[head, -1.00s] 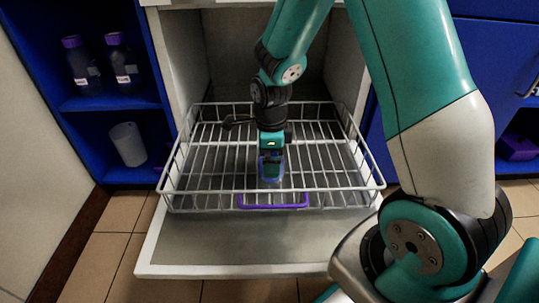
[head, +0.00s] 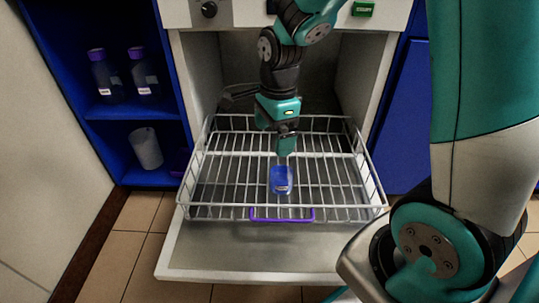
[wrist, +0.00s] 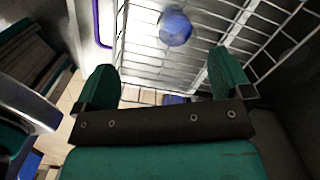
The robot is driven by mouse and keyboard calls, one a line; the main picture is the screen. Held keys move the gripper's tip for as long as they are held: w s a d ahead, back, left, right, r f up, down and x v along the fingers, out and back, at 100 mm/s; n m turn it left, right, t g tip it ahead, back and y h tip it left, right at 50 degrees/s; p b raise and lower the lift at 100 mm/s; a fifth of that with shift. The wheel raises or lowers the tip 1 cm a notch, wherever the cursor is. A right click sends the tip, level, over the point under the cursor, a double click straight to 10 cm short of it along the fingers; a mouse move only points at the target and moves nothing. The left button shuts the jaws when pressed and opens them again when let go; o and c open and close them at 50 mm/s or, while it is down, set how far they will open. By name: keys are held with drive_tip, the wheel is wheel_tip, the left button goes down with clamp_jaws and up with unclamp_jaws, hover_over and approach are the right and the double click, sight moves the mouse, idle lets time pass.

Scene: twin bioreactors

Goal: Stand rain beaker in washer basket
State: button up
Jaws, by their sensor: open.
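The rain beaker, a small blue see-through vessel (head: 281,180), stands in the washer basket (head: 205,165), near the middle of its front half. It looks upright on the wire floor. In the wrist view the beaker (wrist: 175,27) shows beyond the fingers, apart from them, with basket wires around it. My gripper (head: 287,150) is above and a little behind the beaker, pointing down. Its two fingers (wrist: 162,80) are spread with nothing between them. The white wire basket has a purple front handle (head: 282,218) and is otherwise empty.
The basket rests on the lowered washer door (head: 260,245), with the open chamber behind. Blue shelves at left hold two dark bottles with purple caps (head: 105,78) and a pale cup (head: 146,148). A blue cabinet (head: 400,130) stands at right.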

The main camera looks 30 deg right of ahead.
drive_tip(key=s+a+r+n+y, duration=0.1)
drive_tip(key=s+a+r+n, duration=0.2)
drive_tip(key=n, duration=0.6)
drive_tip(key=s+a+r+n+y, duration=0.1)
drive_tip(key=s+a+r+n, duration=0.2)
drive_tip(key=s+a+n, duration=0.2)
drive_tip(key=s+a+r+n+y, duration=0.1)
drive_tip(key=s+a+r+n, duration=0.3)
drive_tip(key=s+n, duration=0.5)
drive_tip(key=shift+a+n, duration=0.5)
drive_tip(key=shift+n, duration=1.4)
drive_tip(key=shift+s, duration=0.1)
